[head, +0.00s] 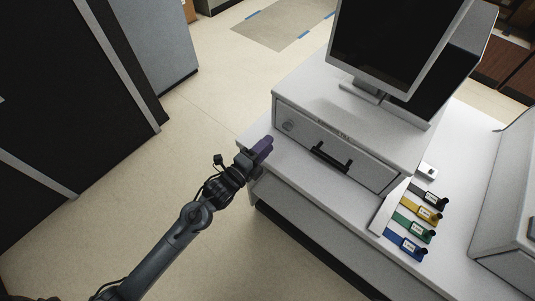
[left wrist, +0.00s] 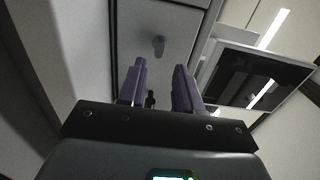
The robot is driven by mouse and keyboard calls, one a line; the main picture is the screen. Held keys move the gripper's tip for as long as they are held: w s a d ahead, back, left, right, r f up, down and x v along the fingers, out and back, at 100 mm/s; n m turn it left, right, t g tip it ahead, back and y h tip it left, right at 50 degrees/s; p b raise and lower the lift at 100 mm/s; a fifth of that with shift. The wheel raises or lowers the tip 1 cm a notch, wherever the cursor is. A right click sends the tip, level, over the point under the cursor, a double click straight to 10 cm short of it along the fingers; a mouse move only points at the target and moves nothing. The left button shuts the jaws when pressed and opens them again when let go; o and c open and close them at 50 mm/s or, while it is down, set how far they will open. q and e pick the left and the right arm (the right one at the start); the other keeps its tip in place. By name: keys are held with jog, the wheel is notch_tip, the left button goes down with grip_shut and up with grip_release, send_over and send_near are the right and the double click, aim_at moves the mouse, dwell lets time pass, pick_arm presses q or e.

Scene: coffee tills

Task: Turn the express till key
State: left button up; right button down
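The till (head: 345,115) is a pale cabinet with a dark monitor on top. Its drawer front has a small round grey lock (head: 288,126) near the left end and a label above a black handle (head: 331,157); the label is too small to read. In the left wrist view a grey knob-like piece (left wrist: 158,46) sticks out of the drawer front beyond the fingertips. My left gripper (head: 265,145) has purple fingers and is just in front of and below the lock, apart from it. In the left wrist view the fingers (left wrist: 160,68) are spread with nothing gripped between them. My right gripper is not in view.
Black, yellow, green and blue tags (head: 420,214) with white labels lie on the counter (head: 455,240) right of the till. The monitor (head: 390,45) rises above the drawer. Another pale machine (head: 508,215) stands at the right edge. The floor (head: 215,110) left of the counter is clear.

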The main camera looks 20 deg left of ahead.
aim_at(285, 129)
pick_arm(q)
jog(key=shift+w+d+b, duration=0.3)
jog(key=shift+w+d, duration=0.05)
jog(key=shift+w, duration=0.2)
jog(key=b+x, duration=0.2)
jog(key=x, duration=0.2)
jog(key=shift+w+d, duration=0.1)
jog(key=shift+w, duration=0.25)
jog(key=shift+x, duration=1)
grip_shut()
jog(key=m, duration=0.4)
jog(key=shift+m, duration=0.3)
jog(key=m, duration=0.8)
jog(key=shift+m, duration=0.4)
jog(key=m, duration=0.3)
jog(key=shift+m, duration=0.3)
jog(key=shift+c, duration=1.5)
grip_release()
jog(key=shift+m, duration=0.4)
jog(key=o, duration=0.5)
jog(key=shift+o, duration=0.2)
